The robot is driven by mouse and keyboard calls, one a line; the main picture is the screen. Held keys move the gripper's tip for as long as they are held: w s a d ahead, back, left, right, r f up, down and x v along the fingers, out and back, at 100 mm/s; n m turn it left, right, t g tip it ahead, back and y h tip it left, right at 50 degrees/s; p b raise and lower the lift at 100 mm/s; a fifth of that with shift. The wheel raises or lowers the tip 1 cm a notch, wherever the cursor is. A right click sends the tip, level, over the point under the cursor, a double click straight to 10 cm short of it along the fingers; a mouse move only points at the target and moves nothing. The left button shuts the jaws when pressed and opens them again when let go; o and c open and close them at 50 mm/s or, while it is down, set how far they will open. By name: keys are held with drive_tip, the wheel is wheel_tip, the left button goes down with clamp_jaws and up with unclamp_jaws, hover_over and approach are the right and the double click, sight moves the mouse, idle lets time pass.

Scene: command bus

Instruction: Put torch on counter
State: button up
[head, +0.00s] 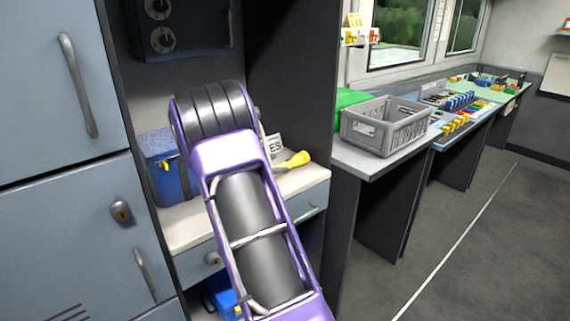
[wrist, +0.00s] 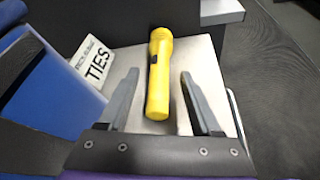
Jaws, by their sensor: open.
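The yellow torch (wrist: 159,75) lies on a pale counter surface (wrist: 207,62) in the wrist view, with a dark switch on its side. In the head view the torch (head: 293,160) shows on the counter in the alcove (head: 185,236), right of my arm. My gripper (wrist: 156,82) is open, with one finger on each side of the torch's lower part and a gap on both sides. Nothing is held. In the head view my arm hides the gripper and part of the counter.
A blue box (head: 165,180) stands left of my arm, and a white card marked TIES (wrist: 88,62) stands left of the torch. A grey crate (head: 385,126) sits on the desk to the right. The alcove's dark side panel is close. Open floor lies at right.

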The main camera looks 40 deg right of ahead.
drive_tip(key=shift+v, duration=2.8)
